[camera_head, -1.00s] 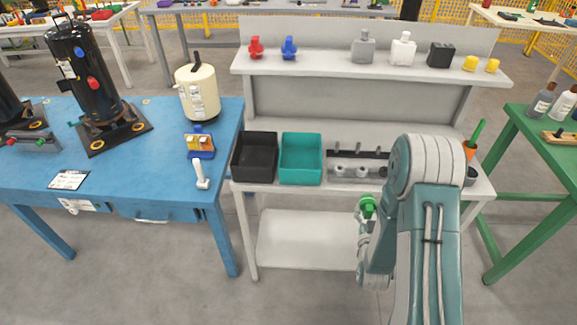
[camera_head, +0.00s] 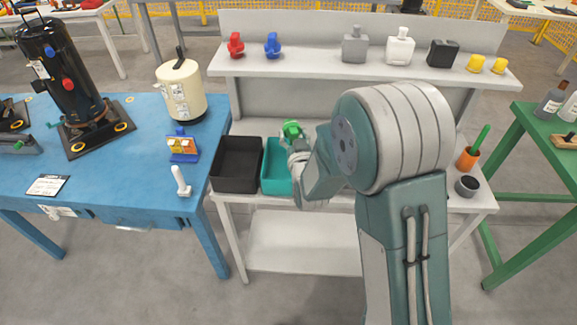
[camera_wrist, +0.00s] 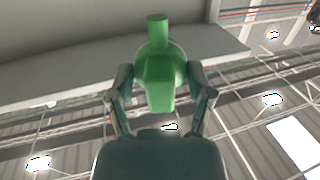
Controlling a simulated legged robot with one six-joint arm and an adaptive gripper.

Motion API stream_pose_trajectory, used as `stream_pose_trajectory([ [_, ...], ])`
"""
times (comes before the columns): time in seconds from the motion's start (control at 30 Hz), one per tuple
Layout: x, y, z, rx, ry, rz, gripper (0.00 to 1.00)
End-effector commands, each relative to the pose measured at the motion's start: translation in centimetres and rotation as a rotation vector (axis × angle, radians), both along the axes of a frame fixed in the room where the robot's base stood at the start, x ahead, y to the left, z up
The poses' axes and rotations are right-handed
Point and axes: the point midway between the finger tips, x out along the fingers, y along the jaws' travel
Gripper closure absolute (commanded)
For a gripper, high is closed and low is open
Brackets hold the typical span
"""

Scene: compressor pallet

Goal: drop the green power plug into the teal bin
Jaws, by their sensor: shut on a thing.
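My gripper (camera_wrist: 160,88) is shut on the green power plug (camera_wrist: 162,72), which sits between the two fingers in the wrist view. In the head view the green plug (camera_head: 291,129) shows at the end of my arm, in front of the shelf unit's back panel and just above the teal bin's back edge in the picture. The teal bin (camera_head: 274,181) stands on the white bench, partly hidden by my gripper and wrist. Its inside is mostly covered, and I cannot tell the plug's exact height over it.
A black bin (camera_head: 236,165) stands directly left of the teal bin. The upper shelf (camera_head: 320,66) holds red and blue parts, bottles and yellow pieces. An orange cup (camera_head: 468,158) and a dark cup (camera_head: 467,186) stand at the bench's right. A blue table (camera_head: 110,180) is at left.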

Motion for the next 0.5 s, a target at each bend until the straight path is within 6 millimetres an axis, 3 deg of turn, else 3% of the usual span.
stream_pose_trajectory([
  [0.27, 0.0, 0.7, -3.7, -0.007, 0.004, 0.003, 0.94],
  [0.5, 0.0, 0.2, -5.0, -0.001, 0.001, 0.002, 0.94],
])
